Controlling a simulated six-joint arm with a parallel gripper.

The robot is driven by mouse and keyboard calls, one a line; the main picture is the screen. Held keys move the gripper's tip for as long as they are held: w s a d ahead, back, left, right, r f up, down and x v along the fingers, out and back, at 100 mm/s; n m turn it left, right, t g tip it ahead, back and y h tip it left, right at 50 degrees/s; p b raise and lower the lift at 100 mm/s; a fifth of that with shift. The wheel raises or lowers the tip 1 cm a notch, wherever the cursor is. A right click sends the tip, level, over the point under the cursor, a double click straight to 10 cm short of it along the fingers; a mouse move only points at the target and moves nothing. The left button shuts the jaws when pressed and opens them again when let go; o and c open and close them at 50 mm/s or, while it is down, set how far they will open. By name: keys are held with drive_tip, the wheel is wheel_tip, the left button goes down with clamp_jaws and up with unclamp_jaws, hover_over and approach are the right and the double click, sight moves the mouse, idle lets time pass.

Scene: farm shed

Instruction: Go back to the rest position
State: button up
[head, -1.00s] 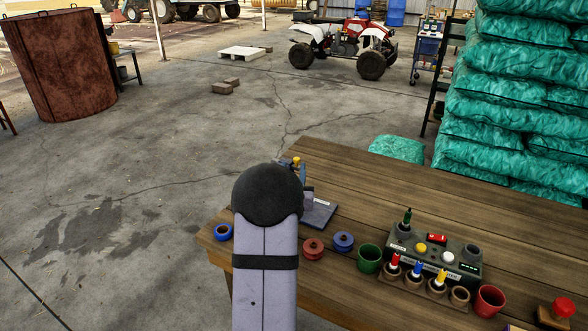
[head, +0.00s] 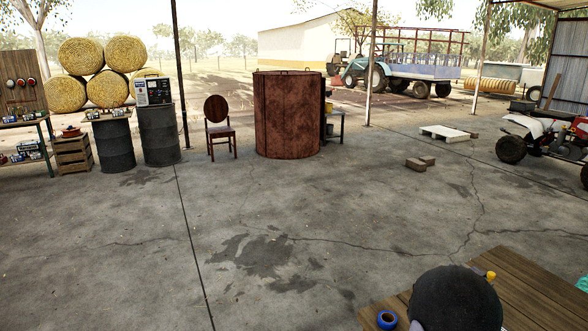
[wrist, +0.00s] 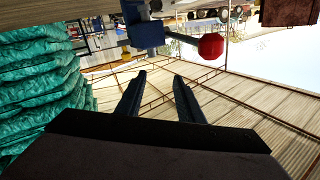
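My gripper (wrist: 158,88) shows in the wrist view. Its two dark fingers stand apart with nothing between them. The wrist view is upside down, with the wooden table at the top edge and the shed roof below. A blue fixture (wrist: 145,36) with a bar and a red knob (wrist: 211,46) shows beyond the fingertips, apart from them. In the head view, only a dark rounded part of my arm shows at the bottom right, over the table corner (head: 530,290). My gripper is hidden there.
A blue ring (head: 387,319) lies on the table's corner, left of my arm. The concrete floor (head: 240,230) is open. A rusty tank (head: 287,115), a chair (head: 219,128) and barrels (head: 160,135) stand farther off. Green sacks (wrist: 40,85) are stacked at left in the wrist view.

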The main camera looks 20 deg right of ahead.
drive_tip(key=w+a+f+n+y, duration=0.2)
drive_tip(key=w+a+f+y, duration=0.15)
drive_tip(key=a, duration=0.65)
drive_tip(key=w+a+f+n+y, duration=0.3)
drive_tip(key=a+y, duration=0.1)
drive_tip(key=a, duration=0.5)
drive_tip(key=w+a+f+n+y, duration=0.2)
drive_tip(key=w+a+f+y, duration=0.2)
drive_tip(key=a, duration=0.6)
drive_tip(key=s+a+f+n+g+y, duration=0.2)
drive_tip(key=s+a+n, duration=0.1)
drive_tip(key=a, duration=0.3)
drive_tip(key=s+a+f+n+g+y, duration=0.1)
drive_tip(key=s+a+n+y, duration=0.1)
drive_tip(key=s+a, duration=0.35)
drive_tip(key=s+a+n+g, duration=0.4)
drive_tip(key=s+a, duration=0.3)
drive_tip(key=s, duration=0.2)
drive_tip(key=shift+s+a+f+g, duration=0.25)
drive_tip(key=shift+a+g, duration=0.1)
drive_tip(key=shift+g, duration=0.05)
drive_tip(key=shift+y+b, duration=0.25)
drive_tip(key=shift+b, duration=0.1)
wheel_tip(320, 180, down, 4)
drive_tip(key=b, duration=0.4)
drive_tip(key=shift+f, duration=0.1)
